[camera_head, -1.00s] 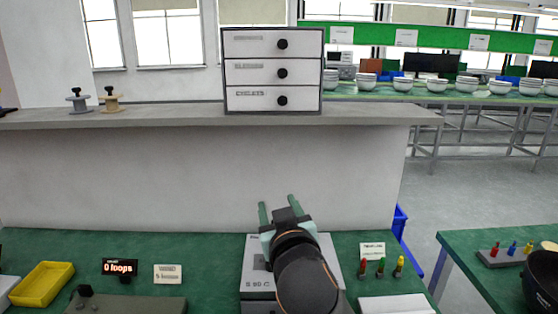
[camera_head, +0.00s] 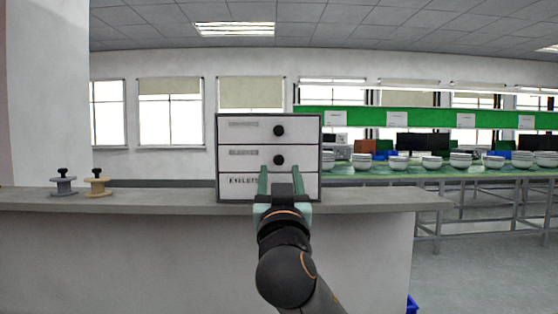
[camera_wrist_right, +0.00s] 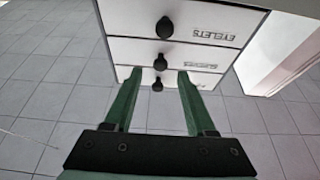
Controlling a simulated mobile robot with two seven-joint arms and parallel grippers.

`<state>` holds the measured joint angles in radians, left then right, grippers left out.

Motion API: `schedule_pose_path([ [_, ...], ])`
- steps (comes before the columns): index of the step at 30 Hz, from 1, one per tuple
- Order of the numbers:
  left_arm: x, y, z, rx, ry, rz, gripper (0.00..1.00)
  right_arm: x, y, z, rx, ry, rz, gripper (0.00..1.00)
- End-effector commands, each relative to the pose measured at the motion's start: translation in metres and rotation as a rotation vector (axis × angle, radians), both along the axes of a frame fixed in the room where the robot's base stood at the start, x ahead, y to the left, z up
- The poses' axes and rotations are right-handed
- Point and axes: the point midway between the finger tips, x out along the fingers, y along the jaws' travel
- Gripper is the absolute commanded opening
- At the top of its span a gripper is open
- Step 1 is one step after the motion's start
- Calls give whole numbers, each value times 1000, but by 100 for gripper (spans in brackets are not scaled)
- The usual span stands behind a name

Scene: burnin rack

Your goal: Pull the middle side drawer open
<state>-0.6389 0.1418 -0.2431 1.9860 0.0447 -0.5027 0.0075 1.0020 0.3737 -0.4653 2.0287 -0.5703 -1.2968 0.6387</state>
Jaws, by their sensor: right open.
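The drawer unit (camera_head: 219,150) is a dark-framed cabinet with three white drawers, standing on the grey ledge. The middle drawer (camera_head: 240,163) has a round black knob (camera_head: 280,160) and looks flush with the others. My right gripper (camera_head: 282,172) is open and empty, its two green fingers pointing at the cabinet just below the middle knob in the head view. It hides the bottom drawer's knob there. In the right wrist view, which is upside down, the middle knob (camera_wrist_right: 160,62) shows between and just beyond the fingertips (camera_wrist_right: 160,73). Contact is not visible. My left gripper is out of view.
The grey ledge (camera_head: 150,206) runs under the cabinet. Two spools, one grey (camera_head: 63,184) and one tan (camera_head: 97,184), stand on it to the left. Between them and the cabinet the ledge is clear. Benches with white bowls (camera_head: 432,162) stand behind at the right.

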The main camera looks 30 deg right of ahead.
Motion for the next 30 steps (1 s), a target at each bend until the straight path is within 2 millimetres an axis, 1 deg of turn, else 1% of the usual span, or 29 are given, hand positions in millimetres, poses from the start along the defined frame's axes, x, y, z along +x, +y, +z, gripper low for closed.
schedule_pose_path([
  [1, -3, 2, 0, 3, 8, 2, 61, 8, -5, 6, -4, 1, -5, 56],
  [3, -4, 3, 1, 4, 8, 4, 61, 17, -9, 10, -1, 1, -3, 56],
  [9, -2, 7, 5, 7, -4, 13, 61, 33, -16, 15, -2, 1, -1, 56],
  [20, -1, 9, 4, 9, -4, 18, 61, 36, -17, 16, 0, 0, 1, 56],
  [30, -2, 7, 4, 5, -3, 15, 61, 36, -17, 16, 0, 1, 1, 18],
])
